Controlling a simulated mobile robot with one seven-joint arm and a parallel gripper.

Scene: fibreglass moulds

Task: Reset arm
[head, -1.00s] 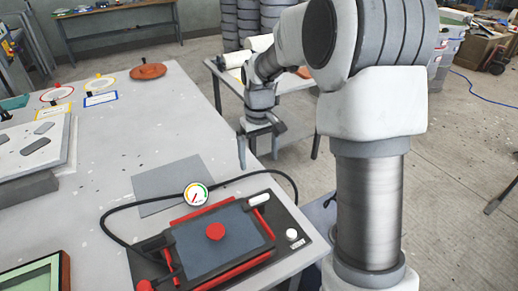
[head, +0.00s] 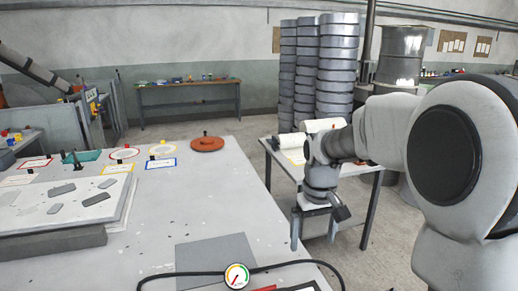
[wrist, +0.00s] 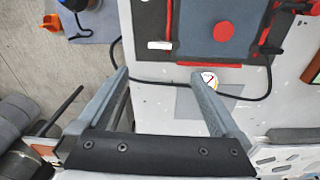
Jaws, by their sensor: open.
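My gripper (head: 314,228) hangs at the right edge of the work table (head: 215,200), fingers pointing down, in the head view. The wrist view shows its two fingers (wrist: 163,80) spread wide apart with nothing between them. Beyond the fingers lies the table edge, with floor to the left of it. The vacuum device with a red knob (wrist: 223,32) is at the top of the wrist view. In the head view only its gauge (head: 237,275) and a bit of its top edge show at the bottom.
A grey sheet (head: 215,253) lies on the table near the gauge. A mould plate with grey pieces (head: 70,200) is at the left. An orange-brown disc (head: 207,144) sits at the far edge. A side table with white rolls (head: 322,126) stands behind my arm, before stacked grey drums (head: 335,70).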

